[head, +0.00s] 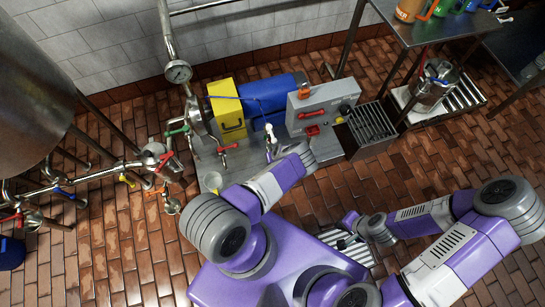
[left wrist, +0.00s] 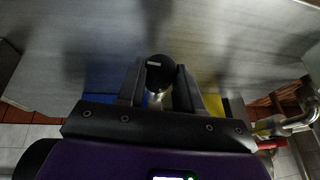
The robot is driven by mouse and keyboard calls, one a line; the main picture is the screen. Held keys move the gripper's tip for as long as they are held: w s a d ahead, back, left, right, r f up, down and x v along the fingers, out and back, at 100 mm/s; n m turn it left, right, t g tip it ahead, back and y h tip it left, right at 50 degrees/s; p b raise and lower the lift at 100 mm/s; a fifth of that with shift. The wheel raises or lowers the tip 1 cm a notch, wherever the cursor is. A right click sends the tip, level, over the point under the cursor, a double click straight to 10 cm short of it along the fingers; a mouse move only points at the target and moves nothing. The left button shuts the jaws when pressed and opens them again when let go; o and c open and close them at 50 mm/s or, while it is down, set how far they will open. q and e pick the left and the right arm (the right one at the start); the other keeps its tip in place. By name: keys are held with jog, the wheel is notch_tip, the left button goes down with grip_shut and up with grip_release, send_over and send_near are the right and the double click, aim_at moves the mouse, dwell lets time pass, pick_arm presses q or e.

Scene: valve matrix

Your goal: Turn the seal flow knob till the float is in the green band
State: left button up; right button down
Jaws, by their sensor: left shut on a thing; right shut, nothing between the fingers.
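In the left wrist view, a round black knob (left wrist: 160,66) with a pale mark sits between the fingers of my left gripper (left wrist: 160,88). The gripper is shut on this knob, which I take to be the seal flow knob. In the head view my left gripper (head: 272,152) is beside the pump skid, partly hidden by my wrist, and the knob cannot be made out. A slim whitish upright part (head: 269,131) stands just beyond it. The float and green band cannot be read.
A yellow box (head: 227,108), a blue motor (head: 268,92) and a grey control box (head: 325,104) with red handles stand behind the left gripper. Pipes and coloured valves (head: 95,178) run left. A grated stand (head: 371,125) and tables are right. Brick floor lies open at lower left.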

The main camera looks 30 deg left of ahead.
pick_arm(q)
jog(key=o, duration=1)
jog(key=shift+s+a, duration=0.1)
jog(key=shift+o, duration=0.2)
jog(key=shift+r, duration=0.1)
jog(key=shift+d+r, duration=0.2)
jog(key=shift+r, duration=0.1)
jog(key=p+v, duration=0.4)
jog(key=v, duration=0.2)
jog(key=shift+r, duration=0.3)
jog(key=shift+s+d, duration=0.1)
jog(key=shift+d, duration=0.05)
